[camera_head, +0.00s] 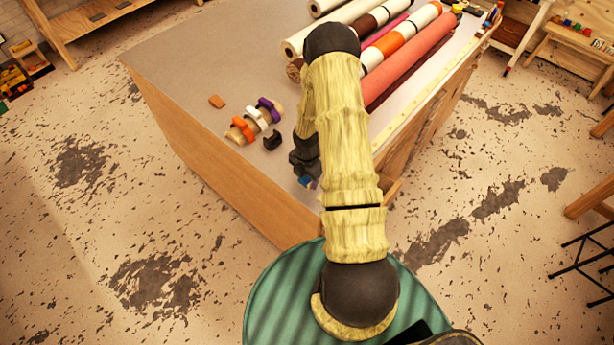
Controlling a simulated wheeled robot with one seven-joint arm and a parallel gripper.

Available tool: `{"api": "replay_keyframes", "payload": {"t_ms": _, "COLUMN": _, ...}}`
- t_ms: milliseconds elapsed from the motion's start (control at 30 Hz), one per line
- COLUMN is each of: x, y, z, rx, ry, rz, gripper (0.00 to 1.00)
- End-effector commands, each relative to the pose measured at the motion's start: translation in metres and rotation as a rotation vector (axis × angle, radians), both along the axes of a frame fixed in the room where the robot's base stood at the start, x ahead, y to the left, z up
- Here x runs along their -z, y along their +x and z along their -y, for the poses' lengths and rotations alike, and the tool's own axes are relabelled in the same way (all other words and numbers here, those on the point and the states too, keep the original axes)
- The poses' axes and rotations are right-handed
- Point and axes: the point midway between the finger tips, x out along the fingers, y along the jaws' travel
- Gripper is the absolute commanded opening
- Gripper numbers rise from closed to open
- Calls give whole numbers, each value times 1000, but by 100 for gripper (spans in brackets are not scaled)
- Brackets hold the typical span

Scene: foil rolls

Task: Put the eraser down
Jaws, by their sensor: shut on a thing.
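My gripper (306,176) hangs at the end of my arm over the near corner of the worktable (200,60). It is dark and partly hidden behind my arm. It is shut on a small blue thing, which appears to be the eraser (307,182). Only a little of the eraser shows below the fingers, close to the tabletop. I cannot tell whether it touches the surface.
A wooden holder (234,134) with orange, white and purple pieces lies left of my gripper, beside a small black object (272,140). An orange-brown block (217,101) lies farther left. Several long rolls (412,58) cover the right back. The tabletop's left back is clear.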

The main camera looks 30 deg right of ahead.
Motion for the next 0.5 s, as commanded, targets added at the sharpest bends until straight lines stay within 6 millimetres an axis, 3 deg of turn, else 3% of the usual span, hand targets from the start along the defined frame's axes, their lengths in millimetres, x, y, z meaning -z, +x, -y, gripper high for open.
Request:
{"api": "replay_keyframes", "payload": {"t_ms": 267, "x": 6, "y": 0, "z": -1, "rx": -3, "ry": 0, "rz": 0, "gripper": 29}}
{"api": "replay_keyframes", "payload": {"t_ms": 300, "x": 7, "y": 0, "z": -1, "rx": -3, "ry": 1, "rz": 0, "gripper": 52}}
{"api": "replay_keyframes", "payload": {"t_ms": 400, "x": 7, "y": -1, "z": -1, "rx": -3, "ry": 1, "rz": -3, "gripper": 72}}
{"api": "replay_keyframes", "payload": {"t_ms": 500, "x": 8, "y": -3, "z": -1, "rx": -2, "ry": 1, "rz": -7, "gripper": 72}}
